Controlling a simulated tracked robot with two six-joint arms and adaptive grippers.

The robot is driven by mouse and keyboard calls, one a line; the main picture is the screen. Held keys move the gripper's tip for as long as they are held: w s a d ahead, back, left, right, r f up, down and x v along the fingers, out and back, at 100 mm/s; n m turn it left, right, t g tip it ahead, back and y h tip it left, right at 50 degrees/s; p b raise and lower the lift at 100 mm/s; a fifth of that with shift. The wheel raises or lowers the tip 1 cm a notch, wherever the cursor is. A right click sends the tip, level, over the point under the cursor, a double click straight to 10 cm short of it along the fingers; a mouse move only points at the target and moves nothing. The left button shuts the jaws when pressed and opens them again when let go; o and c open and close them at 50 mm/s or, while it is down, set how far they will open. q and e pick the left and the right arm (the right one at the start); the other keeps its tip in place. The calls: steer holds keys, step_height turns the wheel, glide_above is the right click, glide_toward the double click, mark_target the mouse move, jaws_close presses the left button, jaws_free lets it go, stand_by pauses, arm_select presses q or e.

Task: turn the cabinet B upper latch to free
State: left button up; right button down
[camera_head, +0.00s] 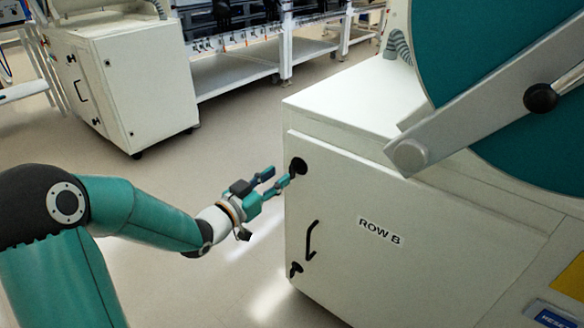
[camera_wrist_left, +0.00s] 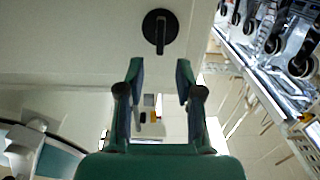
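The white cabinet B (camera_head: 400,235) carries a "ROW B" label on its door. Its upper latch (camera_head: 298,166) is a black knob near the door's upper left corner. In the left wrist view the latch (camera_wrist_left: 160,32) is a round black disc with a bar pointing down the picture. My left gripper (camera_head: 277,179) is at the door's left edge, close to the latch. In the wrist view its two fingertips (camera_wrist_left: 159,72) are apart with nothing between them, just below the latch; I cannot tell whether they touch it. My right gripper is not in view.
A black handle (camera_head: 311,240) and a lower latch (camera_head: 296,269) sit on the same door. A large teal disc with a grey lever (camera_head: 470,115) stands over the right side. Another white cabinet (camera_head: 145,85) stands behind left. Floor left of cabinet B is clear.

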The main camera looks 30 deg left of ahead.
mark_target(289, 168)
arm_select(q)
steer(key=w, duration=0.6)
steer(key=shift+w+d, duration=0.25)
steer(key=shift+w, duration=0.1)
jaws_close()
